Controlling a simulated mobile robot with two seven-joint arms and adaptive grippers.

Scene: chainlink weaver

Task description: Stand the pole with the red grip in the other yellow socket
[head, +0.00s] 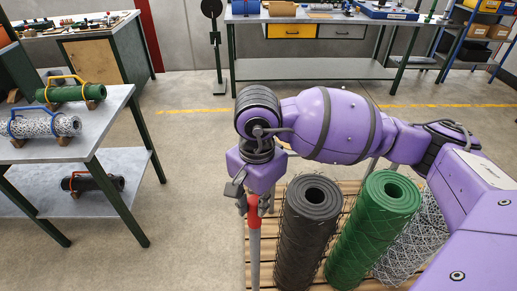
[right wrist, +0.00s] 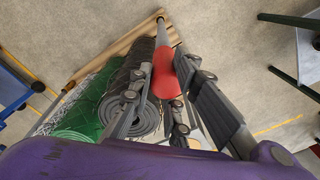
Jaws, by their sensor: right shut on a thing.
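The grey pole (head: 254,250) with the red grip (head: 253,212) stands roughly upright at the left edge of the wooden pallet. My right gripper (head: 249,202) is shut on the red grip from above. In the right wrist view the red grip (right wrist: 165,78) lies between the fingers, and the pole (right wrist: 163,38) runs down toward a pallet corner. The pole's foot is cut off in the head view, and I cannot tell whether it sits in a socket. My left gripper is not in view.
A dark mesh roll (head: 307,235), a green roll (head: 374,228) and a silver mesh roll (head: 412,245) stand on the pallet (head: 263,268), close right of the pole. A grey table (head: 95,125) with more rolls is at left. The floor between is clear.

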